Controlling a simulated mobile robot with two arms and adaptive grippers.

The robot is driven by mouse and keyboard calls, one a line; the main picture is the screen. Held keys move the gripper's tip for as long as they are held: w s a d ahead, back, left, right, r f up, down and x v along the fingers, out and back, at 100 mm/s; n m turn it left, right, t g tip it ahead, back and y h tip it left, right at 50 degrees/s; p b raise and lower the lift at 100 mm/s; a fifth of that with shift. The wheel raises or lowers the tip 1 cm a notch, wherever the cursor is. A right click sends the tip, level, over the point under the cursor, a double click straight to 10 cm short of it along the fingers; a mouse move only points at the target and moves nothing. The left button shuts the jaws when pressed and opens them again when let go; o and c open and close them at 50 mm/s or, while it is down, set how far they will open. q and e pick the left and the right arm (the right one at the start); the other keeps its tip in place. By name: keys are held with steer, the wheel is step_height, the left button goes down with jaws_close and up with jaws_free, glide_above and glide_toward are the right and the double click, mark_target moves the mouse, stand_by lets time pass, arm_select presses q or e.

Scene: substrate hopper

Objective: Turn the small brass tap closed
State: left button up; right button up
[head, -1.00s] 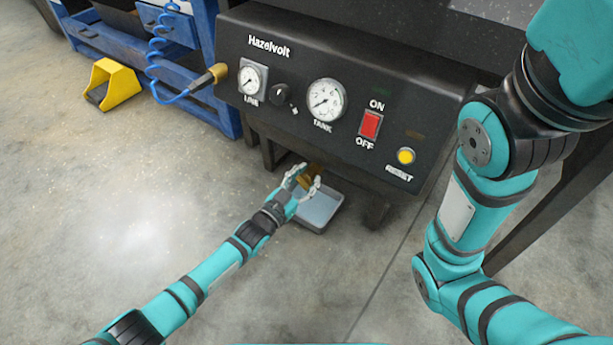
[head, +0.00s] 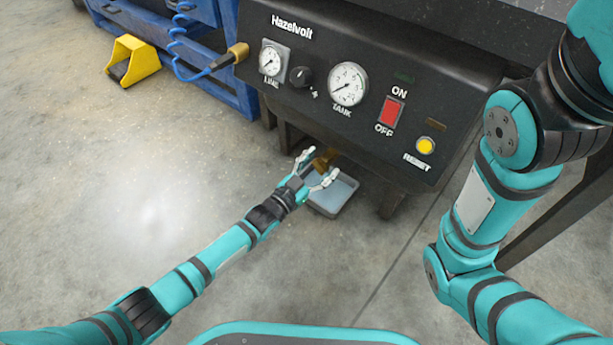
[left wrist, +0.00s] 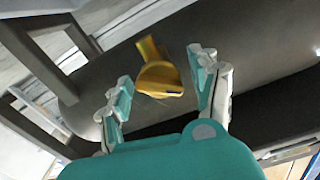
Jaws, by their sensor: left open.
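The small brass tap (head: 324,159) sits under the black panel box, above a shallow grey tray. In the left wrist view the tap (left wrist: 158,75) shows large, with its rounded handle towards me, between and just beyond my fingertips. My left gripper (head: 316,170) is open with its fingers on either side of the tap's line. In the left wrist view the left gripper (left wrist: 160,85) has clear gaps to the tap on both sides, and no contact shows. My right arm stands at the right of the head view, but its gripper is out of the picture.
The grey tray (head: 334,195) lies on the floor under the tap. The black Hazelvolt panel (head: 360,95) overhangs it, with gauges, a red switch (head: 390,111) and a yellow reset button (head: 425,146). A yellow pedal guard (head: 135,60) and blue hose (head: 182,68) are at upper left. Open floor lies left.

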arm_select(q)
steer(key=v, duration=1.1)
